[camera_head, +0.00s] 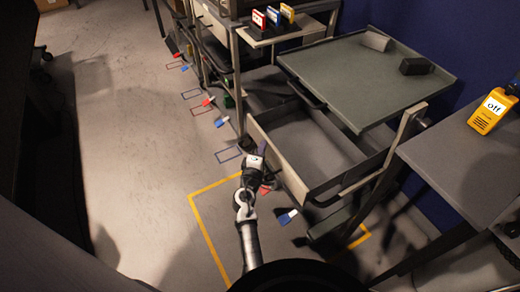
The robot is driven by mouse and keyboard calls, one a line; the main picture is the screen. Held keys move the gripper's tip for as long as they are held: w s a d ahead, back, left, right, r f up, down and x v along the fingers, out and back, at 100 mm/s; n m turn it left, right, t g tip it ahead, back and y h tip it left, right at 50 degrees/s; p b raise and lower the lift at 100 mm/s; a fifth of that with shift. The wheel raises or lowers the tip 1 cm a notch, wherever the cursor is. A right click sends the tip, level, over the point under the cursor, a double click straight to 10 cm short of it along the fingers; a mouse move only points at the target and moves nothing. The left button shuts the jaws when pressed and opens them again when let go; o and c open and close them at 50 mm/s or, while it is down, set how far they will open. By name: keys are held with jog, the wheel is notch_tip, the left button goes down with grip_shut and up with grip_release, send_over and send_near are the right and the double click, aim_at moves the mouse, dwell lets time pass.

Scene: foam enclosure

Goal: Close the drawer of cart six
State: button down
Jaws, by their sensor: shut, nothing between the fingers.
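A grey cart with a flat, low-rimmed top (350,75) stands at the right of centre. No number on it is readable. Below the top, its wide drawer (313,150) is pulled out toward the left and looks empty inside. A dark handle shows at the drawer's near end. My gripper (262,151) is shut and empty, just left of the drawer's front panel (275,157). I cannot tell whether it touches the panel. My arm reaches up to it from the bottom of the view.
Two small blocks, one grey (376,41) and one dark (415,66), lie on the cart top. A table (470,150) with a yellow "off" device (490,112) stands right. Yellow tape (204,230) marks the floor. Another cart with coloured cards stands behind. Floor at left is open.

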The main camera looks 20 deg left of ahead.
jog(key=w+d, duration=0.3)
jog(key=w, duration=0.1)
jog(key=w+d, duration=0.3)
jog(key=w, duration=0.1)
jog(key=w+d, duration=0.3)
jog(key=w, duration=0.1)
jog(key=shift+d, duration=0.25)
jog(key=shift+w+d+r, duration=0.15)
jog(key=shift+w+d, duration=0.05)
jog(key=shift+w, duration=0.05)
